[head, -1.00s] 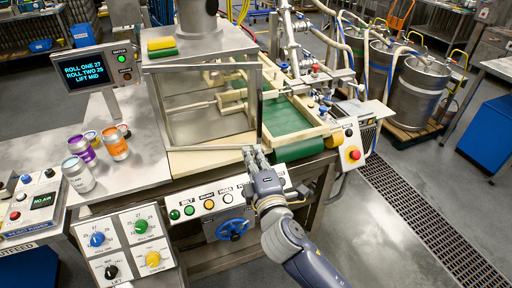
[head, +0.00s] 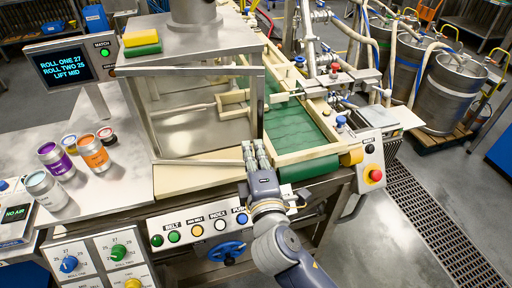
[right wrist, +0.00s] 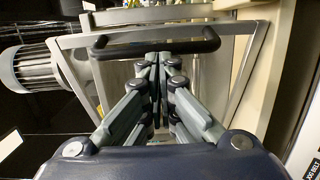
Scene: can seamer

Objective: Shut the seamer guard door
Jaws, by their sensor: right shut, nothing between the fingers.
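The seamer guard door (head: 262,105) is a metal-framed clear panel on the front of the seamer housing, below the steel top. I cannot tell from the head view how far it stands open. In the right wrist view, a dark bar handle (right wrist: 120,48) crosses just beyond my fingertips, with the pale metal door frame (right wrist: 245,85) around it. My right gripper (head: 254,147) is shut and empty at the door's lower right corner. Its closed fingers (right wrist: 158,60) point at the handle; I cannot tell whether they touch it. My left gripper is not in view.
A green conveyor (head: 298,130) with wooden rails runs right of the door. Below are a button panel (head: 198,228) and a blue handwheel (head: 227,250). Several cans, including a purple one (head: 55,160), stand on the left worktop. A red stop button (head: 376,175) is at right.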

